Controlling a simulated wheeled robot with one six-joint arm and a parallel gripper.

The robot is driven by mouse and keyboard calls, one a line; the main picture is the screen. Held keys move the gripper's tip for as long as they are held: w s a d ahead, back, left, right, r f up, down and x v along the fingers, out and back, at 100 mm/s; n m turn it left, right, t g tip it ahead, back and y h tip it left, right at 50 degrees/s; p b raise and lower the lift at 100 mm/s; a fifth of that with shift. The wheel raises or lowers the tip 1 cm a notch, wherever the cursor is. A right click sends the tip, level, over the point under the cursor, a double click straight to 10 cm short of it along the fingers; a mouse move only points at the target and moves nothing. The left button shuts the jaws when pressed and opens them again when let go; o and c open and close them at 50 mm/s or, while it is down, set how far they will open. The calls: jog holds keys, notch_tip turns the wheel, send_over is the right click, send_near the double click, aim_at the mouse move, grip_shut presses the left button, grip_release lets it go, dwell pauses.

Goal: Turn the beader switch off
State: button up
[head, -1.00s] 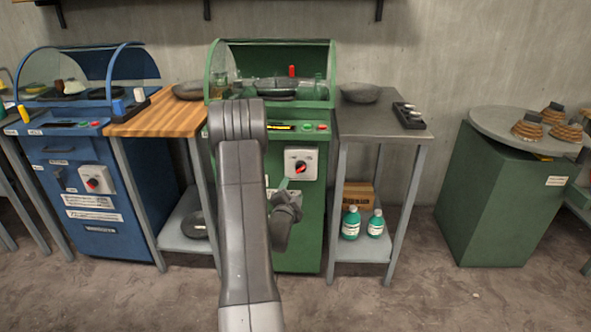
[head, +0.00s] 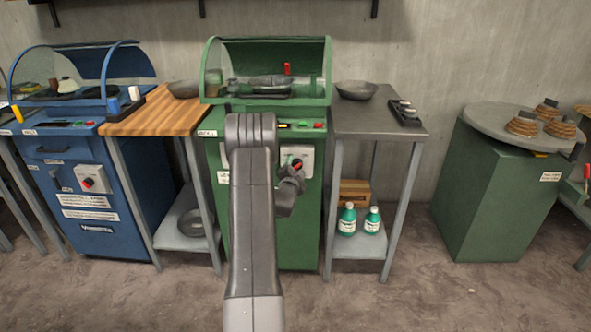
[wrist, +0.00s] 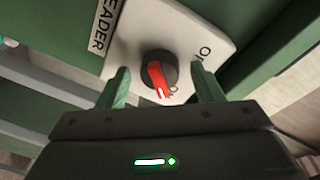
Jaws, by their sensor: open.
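The beader switch, a red pointer on a round black base, sits on a white plate. In the wrist view the red knob (wrist: 157,74) is between my open gripper's (wrist: 160,69) two green fingers, with no contact clear. Its pale pointer tip points down in that view, near a partly hidden letter; other lettering is to its right. A label ending "EADER" is on the plate's left. In the head view the white plate (head: 306,158) is on the green machine's (head: 300,225) front, and my gripper covers part of the switch.
A blue machine (head: 130,215) at left has a similar red switch (head: 88,184). A wooden-topped table (head: 155,112) and a grey-topped table (head: 375,122) flank the green machine. A green cabinet (head: 480,205) stands at right. The floor in front is clear.

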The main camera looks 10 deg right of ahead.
jog(key=c, duration=1)
jog(key=shift+o, duration=0.2)
jog(key=shift+f+b, duration=0.15)
jog(key=shift+b, duration=0.35)
jog(key=shift+f+n+b, duration=0.1)
jog(key=shift+n+b, duration=0.25)
jog(key=shift+n, duration=0.05)
jog(key=n+b, duration=0.5)
jog(key=n, duration=0.1)
jog(key=n+t+y+b, duration=0.1)
jog(key=n+b, duration=0.4)
jog(key=n, duration=0.1)
jog(key=n+t+b, duration=0.1)
jog(key=n+b, duration=0.5)
jog(key=shift+d+y, duration=0.2)
jog(key=shift+y, duration=0.1)
jog(key=shift+n, duration=0.4)
